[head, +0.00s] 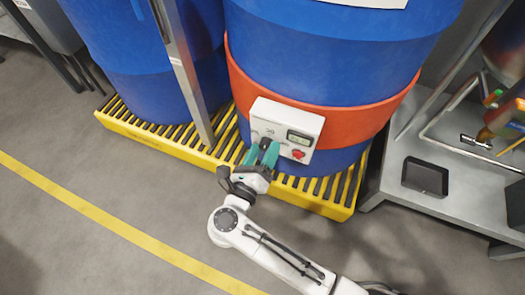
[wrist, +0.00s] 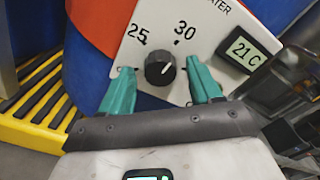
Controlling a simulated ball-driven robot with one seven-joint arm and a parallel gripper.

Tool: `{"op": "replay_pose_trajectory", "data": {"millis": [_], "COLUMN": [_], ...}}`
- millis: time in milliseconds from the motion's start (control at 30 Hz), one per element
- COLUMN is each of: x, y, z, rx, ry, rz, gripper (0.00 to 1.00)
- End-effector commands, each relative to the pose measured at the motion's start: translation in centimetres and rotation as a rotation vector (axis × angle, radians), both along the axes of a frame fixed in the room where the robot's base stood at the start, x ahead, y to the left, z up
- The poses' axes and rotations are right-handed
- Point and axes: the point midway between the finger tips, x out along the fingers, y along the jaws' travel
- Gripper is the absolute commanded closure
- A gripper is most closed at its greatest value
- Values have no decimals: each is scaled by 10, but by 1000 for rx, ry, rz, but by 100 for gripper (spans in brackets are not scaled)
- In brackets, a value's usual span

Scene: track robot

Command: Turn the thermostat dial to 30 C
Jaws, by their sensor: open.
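The white heater control box (head: 287,127) sits on an orange band around a blue drum in the head view. The wrist view shows its black dial (wrist: 160,68) below the marks 25 and 30. The dial's white pointer line leans up and right, roughly toward the 30 mark (wrist: 181,30). The display (wrist: 245,49) reads 21 C. My gripper (head: 262,153) is in front of the box. In the wrist view its two green fingers (wrist: 162,82) are open, one on each side of the dial, with gaps between. In the head view the fingers hide the dial.
A red knob or button (head: 298,154) is on the box's lower right. The drums stand on a yellow slatted pallet (head: 325,205). A grey post (head: 184,75) rises left of the box. A metal bench (head: 455,190) with a black tray (head: 425,177) is at right.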

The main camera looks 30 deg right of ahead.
Motion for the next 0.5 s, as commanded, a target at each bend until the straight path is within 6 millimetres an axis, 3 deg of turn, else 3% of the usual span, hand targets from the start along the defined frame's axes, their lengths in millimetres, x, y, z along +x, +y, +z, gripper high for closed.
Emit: {"op": "replay_pose_trajectory", "data": {"millis": [233,500], "x": [-6,-35], "y": [9,49], "z": [1,3], "rx": [0,-2], "ry": [1,1], "rz": [2,5], "gripper": [37,37]}}
